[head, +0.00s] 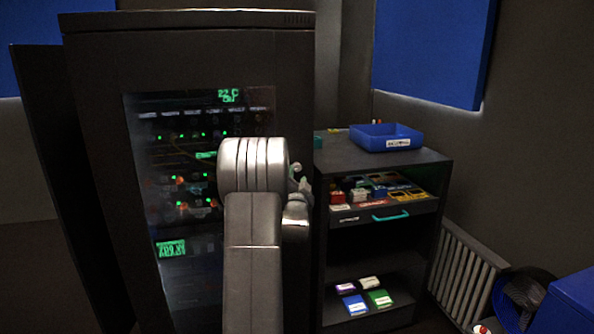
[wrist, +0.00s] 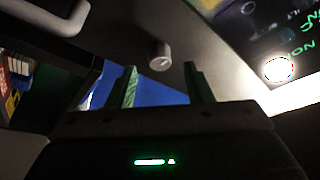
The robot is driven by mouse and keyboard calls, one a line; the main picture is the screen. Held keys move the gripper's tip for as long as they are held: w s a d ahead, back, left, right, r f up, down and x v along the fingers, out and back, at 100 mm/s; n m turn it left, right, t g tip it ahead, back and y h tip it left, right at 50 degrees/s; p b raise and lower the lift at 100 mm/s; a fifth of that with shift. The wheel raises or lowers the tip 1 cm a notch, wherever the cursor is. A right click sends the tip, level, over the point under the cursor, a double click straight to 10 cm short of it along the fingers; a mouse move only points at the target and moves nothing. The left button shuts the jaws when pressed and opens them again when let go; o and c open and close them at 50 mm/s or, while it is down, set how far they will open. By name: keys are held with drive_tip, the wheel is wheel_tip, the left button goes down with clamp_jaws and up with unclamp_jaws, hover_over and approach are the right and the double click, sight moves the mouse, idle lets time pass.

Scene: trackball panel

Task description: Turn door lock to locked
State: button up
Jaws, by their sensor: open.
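A small round grey knob (wrist: 160,55), which looks like the door lock, sits on a dark surface in the wrist view. A pale line marks its face, but I cannot read its setting. My gripper (wrist: 160,70) is open, with its two green-lit fingers on either side of the knob in the picture. The knob appears just beyond the fingertips, and I see no contact. In the head view, my arm covers part of the tall dark cabinet (head: 95,120) with a glass door (head: 150,215); the knob and fingertips are hidden there.
In the wrist view, a grey bar handle (wrist: 50,15) is at upper left and a panel with green lettering (wrist: 300,30) at upper right. In the head view, a dark shelf unit (head: 440,190) with a blue tray (head: 372,145) on top stands right of the cabinet.

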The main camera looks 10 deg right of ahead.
sight(297, 170)
drive_tip(key=shift+x, duration=1.65)
drive_tip(key=c, duration=1)
